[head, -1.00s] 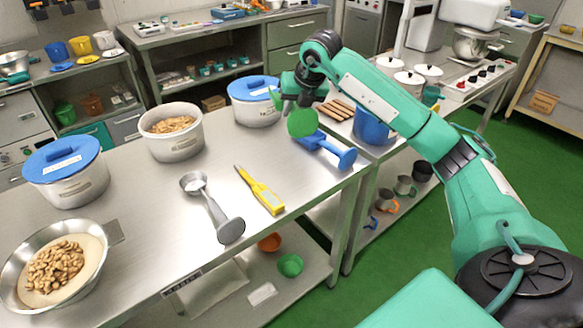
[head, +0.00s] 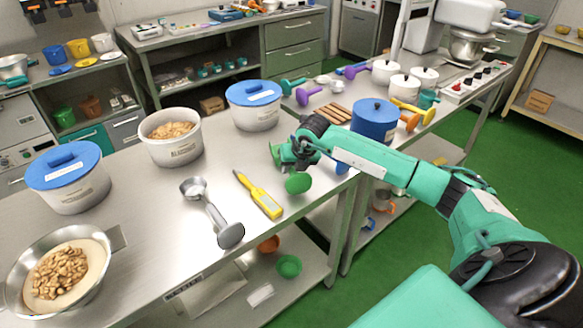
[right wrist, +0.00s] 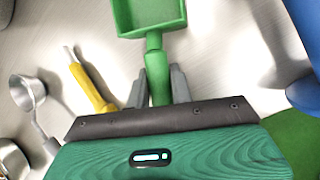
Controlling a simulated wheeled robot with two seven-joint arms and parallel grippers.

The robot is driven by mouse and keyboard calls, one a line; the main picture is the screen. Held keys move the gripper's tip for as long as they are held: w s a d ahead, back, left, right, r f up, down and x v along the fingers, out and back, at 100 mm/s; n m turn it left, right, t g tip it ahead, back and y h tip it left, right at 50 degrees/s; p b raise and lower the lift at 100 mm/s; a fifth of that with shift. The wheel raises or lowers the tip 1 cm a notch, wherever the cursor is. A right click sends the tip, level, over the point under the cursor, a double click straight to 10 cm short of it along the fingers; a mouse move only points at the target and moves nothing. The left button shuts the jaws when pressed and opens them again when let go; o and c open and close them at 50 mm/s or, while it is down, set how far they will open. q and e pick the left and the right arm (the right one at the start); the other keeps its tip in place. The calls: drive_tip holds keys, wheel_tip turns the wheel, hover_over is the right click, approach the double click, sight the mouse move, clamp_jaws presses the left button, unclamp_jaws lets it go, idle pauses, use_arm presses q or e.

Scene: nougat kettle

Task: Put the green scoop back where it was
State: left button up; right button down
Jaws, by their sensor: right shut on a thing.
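The green scoop (head: 298,184) is in my right gripper (head: 293,152) over the right end of the near steel table. In the head view its round green end hangs toward the front, and the gripper hides much of the rest. In the right wrist view the fingers (right wrist: 158,88) are shut around the green handle, and the green scoop's square bowl (right wrist: 150,14) points away from the palm. I cannot tell whether the scoop touches the table. My left gripper is not in view.
A yellow-handled tool (head: 260,196) and a metal scoop (head: 212,214) lie left of the gripper. A blue scoop (head: 338,165) is partly hidden behind it. Lidded pots (head: 255,106) stand along the back. A blue canister (head: 375,122) and several coloured scoops stand on the farther counter.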

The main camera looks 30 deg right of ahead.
drive_tip(key=shift+f, duration=0.3)
drive_tip(key=c, duration=1.3)
unclamp_jaws()
drive_tip(key=shift+o, duration=0.3)
drive_tip(key=b+v, duration=0.1)
drive_tip(key=v, duration=0.4)
drive_tip(key=shift+r, duration=0.2)
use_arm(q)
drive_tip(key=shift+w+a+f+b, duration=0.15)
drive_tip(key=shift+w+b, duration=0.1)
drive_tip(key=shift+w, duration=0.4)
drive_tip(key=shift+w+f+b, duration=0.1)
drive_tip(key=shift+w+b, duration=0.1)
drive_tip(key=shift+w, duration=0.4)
use_arm(e)
drive_tip(key=v, duration=0.6)
drive_tip(key=shift+s+r, duration=0.2)
drive_tip(key=shift+r, duration=0.1)
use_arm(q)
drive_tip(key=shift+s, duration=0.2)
